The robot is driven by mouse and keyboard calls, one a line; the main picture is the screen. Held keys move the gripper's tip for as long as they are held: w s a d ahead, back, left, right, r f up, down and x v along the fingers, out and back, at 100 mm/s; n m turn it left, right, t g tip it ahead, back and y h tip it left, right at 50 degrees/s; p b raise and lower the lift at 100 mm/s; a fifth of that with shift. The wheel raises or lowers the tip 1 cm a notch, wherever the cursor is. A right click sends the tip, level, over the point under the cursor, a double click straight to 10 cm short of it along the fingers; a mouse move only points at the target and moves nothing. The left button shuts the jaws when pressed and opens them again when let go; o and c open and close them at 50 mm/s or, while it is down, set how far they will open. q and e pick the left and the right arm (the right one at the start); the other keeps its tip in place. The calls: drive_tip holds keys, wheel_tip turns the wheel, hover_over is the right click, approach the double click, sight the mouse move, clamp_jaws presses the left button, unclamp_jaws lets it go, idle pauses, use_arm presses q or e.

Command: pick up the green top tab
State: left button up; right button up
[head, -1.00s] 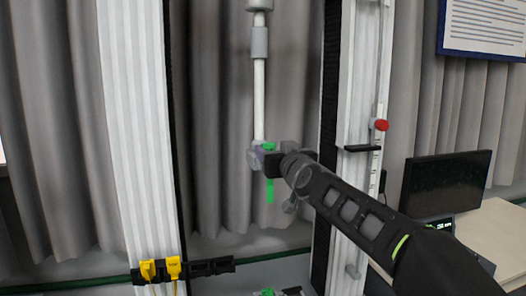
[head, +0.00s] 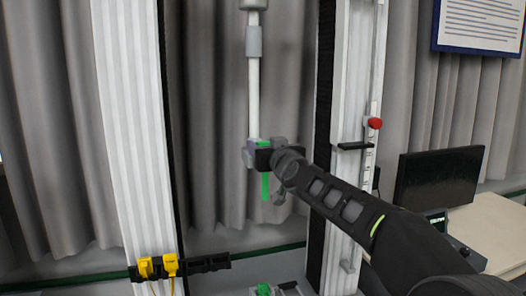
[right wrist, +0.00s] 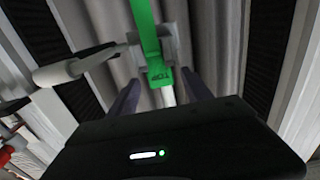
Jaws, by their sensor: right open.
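The green top tab (head: 265,186) hangs upright under the grey clamp at the lower end of the white rod (head: 254,95). In the right wrist view my right gripper (right wrist: 160,88) is open, with a finger on each side of the tab's end. Contact cannot be told. My left gripper is out of view.
White columns stand left (head: 132,130) and right (head: 349,110) of the rod. Two yellow clips (head: 158,267) sit on a black bar at the left column. Another green piece (head: 264,289) is below. A monitor (head: 438,190) stands on a desk at right.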

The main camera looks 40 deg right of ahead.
sight(262, 142)
drive_tip(key=p+x, duration=0.2)
drive_tip(key=x, duration=0.2)
drive_tip(key=shift+a+r, duration=0.1)
drive_tip(key=shift+r, duration=0.05)
drive_tip(key=shift+w, duration=0.35)
drive_tip(key=shift+c, duration=0.5)
clamp_jaws()
